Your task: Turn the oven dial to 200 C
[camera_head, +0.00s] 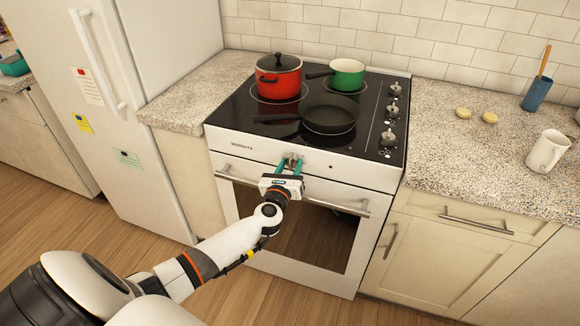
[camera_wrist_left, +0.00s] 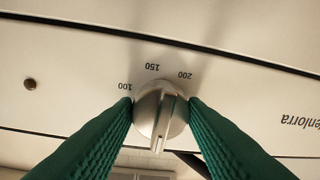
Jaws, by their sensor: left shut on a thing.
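The oven dial (camera_wrist_left: 158,115) is a round silver knob with a raised grip bar, on the white front panel (camera_head: 235,163) of the stove. In the left wrist view the marks 100, 150 and 200 appear upside down around the dial. The bar runs nearly up and down in that view; I cannot tell exactly which mark it points at. My left gripper (camera_head: 290,163) is at the panel, its green fingers on both sides of the dial and shut on it. In the head view the gripper mostly hides the dial. My right gripper is out of view.
The oven door handle (camera_head: 335,207) runs just below my gripper. A red pot (camera_head: 278,80), a black pan (camera_head: 330,115) and a green pan (camera_head: 347,74) stand on the cooktop. Several hob knobs (camera_head: 390,112) are at its right. A white fridge (camera_head: 120,110) stands left.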

